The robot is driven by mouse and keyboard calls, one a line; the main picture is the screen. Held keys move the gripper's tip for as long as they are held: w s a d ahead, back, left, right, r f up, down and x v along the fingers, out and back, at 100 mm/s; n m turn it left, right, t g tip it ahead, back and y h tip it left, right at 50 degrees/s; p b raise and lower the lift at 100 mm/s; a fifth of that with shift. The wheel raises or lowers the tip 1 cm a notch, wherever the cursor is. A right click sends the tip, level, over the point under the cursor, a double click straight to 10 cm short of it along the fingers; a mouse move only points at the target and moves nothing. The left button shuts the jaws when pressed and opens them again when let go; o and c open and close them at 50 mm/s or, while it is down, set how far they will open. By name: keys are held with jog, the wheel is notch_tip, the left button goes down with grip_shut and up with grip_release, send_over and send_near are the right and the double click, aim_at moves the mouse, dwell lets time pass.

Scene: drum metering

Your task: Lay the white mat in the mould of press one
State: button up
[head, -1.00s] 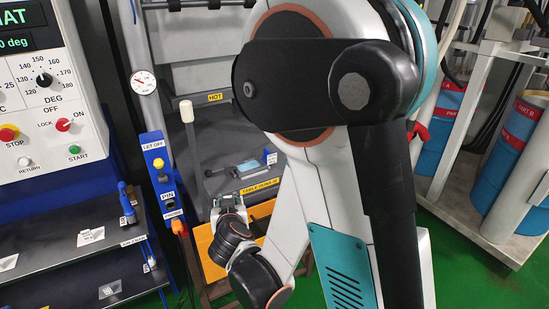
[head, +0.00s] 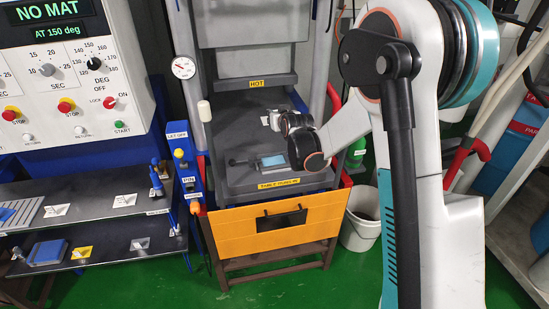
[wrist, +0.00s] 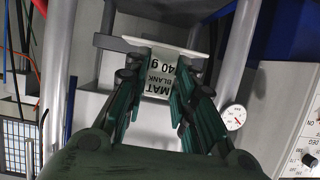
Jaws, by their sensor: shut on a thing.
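My gripper (wrist: 160,85) is shut on a white mat (wrist: 158,76) that bears the print "MAT BLANK 40 g", upside down in the wrist view. In the head view my gripper (head: 280,120) reaches in from the right over the dark lower table of the press (head: 232,130). A small white end shows at its fingers. On that table, nearer the front, lies a mould (head: 272,161) with a light blue face and a dark handle to its left. My gripper is behind and above it. The gap between mat and table is hard to judge.
Grey posts flank the press opening, with a "HOT" upper plate (head: 257,82) above. A control panel (head: 70,65) reading "NO MAT AT 150 deg" and shelves (head: 90,190) stand left. A white bin (head: 360,215) stands right.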

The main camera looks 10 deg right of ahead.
aim_at(276, 165)
notch_tip(276, 165, down, 20)
jog(key=b, duration=0.4)
jog(key=shift+a+r, duration=0.1)
jog(key=o, duration=1)
jog(key=shift+c, duration=0.2)
